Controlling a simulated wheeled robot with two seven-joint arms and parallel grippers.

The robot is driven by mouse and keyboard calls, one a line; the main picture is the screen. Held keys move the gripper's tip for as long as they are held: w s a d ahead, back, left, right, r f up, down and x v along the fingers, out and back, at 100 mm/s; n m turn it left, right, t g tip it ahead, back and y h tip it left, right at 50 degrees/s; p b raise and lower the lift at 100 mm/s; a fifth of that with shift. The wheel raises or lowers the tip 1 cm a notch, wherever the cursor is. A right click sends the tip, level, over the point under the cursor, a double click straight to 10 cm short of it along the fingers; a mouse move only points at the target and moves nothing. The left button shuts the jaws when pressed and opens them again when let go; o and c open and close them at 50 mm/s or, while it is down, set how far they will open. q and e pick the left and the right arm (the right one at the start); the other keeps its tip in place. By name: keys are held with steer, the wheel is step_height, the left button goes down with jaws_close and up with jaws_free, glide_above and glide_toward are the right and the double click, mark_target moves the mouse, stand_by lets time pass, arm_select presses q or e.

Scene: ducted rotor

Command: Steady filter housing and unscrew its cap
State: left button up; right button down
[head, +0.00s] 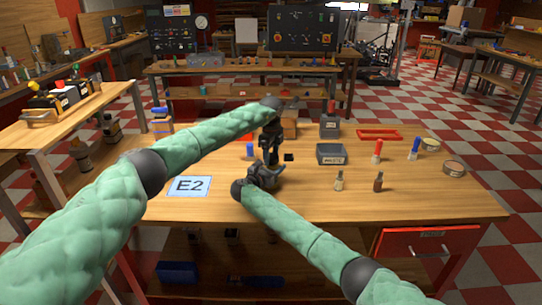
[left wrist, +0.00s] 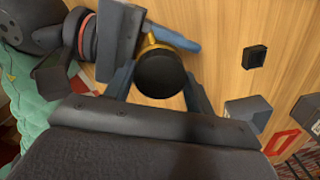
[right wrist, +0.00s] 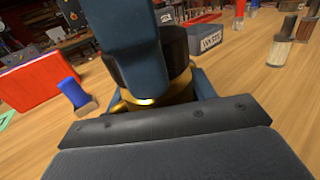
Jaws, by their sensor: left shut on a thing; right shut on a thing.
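The filter housing shows as a gold body (right wrist: 181,84) with a round black cap (left wrist: 160,72) on top. It stands on the wooden table and is mostly hidden by my grippers in the head view. My left gripper (head: 269,158) comes down from above, with its blue fingers on either side of the cap; one finger covers part of the cap in the right wrist view. My right gripper (head: 268,176) reaches in low from the front, with its fingers closed around the gold body below the cap. The gold rim also shows beside the cap in the left wrist view (left wrist: 168,39).
A small black block (head: 289,157) and a labelled grey bin (head: 331,159) stand right of the housing. A blue-topped item (head: 250,150) is close on the left. An E2 card (head: 189,186) lies left.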

mark_target(271, 156)
arm_select(q)
steer(key=shift+r, duration=1.2)
arm_select(e)
steer(key=shift+d, duration=0.1)
arm_select(q)
steer(key=shift+r, duration=1.95)
arm_select(e)
steer(key=shift+c, duration=2.2)
jaws_free()
